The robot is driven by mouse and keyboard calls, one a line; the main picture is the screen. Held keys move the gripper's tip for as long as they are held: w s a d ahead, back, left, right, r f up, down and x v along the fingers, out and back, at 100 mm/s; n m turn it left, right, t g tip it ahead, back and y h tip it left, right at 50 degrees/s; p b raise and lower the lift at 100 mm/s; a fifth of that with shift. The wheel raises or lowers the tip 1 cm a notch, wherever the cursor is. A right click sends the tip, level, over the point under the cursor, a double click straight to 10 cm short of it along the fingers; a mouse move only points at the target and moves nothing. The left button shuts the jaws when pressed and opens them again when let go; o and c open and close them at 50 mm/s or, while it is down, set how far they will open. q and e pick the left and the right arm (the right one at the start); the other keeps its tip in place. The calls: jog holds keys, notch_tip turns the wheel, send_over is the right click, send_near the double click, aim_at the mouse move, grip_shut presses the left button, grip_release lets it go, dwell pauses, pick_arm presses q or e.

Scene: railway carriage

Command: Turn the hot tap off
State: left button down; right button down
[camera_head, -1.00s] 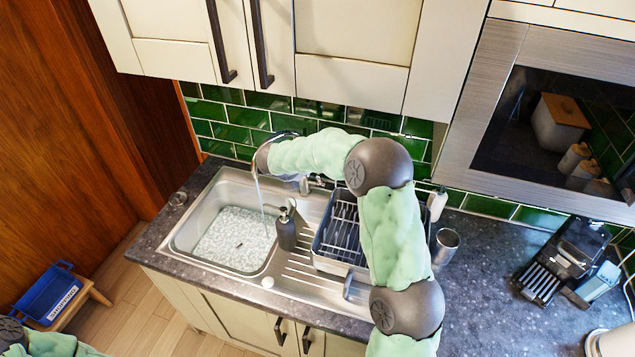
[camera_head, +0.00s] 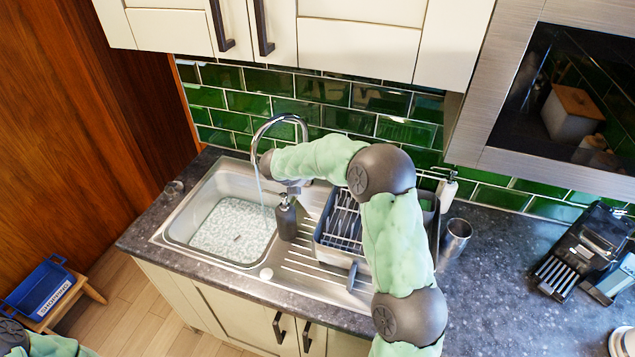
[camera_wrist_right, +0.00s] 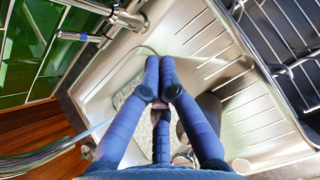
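The chrome tap (camera_head: 277,118) arches over the sink, and a thin stream of water falls from its spout. In the right wrist view the tap's body (camera_wrist_right: 128,18) is at the top, with a blue-banded lever (camera_wrist_right: 72,36) sticking out to its left. I cannot make out the hot lever in either view. My right gripper (camera_wrist_right: 160,78) points down over the sink, beside the tap body and apart from it. Its blue fingers are drawn together with nothing visible between them. In the head view my right forearm hides it. My left gripper is out of view.
The sink basin (camera_head: 176,225) lies below my right arm. A dark soap dispenser (camera_head: 286,220) stands beside the basin, with a dish rack (camera_head: 333,262) to its right. Wall cupboards (camera_head: 360,45) overhang the tiled wall.

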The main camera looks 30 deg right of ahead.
jog(key=w+d+r+x, duration=0.1)
jog(key=d+r+x, duration=0.1)
jog(key=x, duration=0.9)
jog(key=shift+d+f+b, duration=0.2)
jog(key=shift+f+b, duration=0.15)
dwell(0.3)
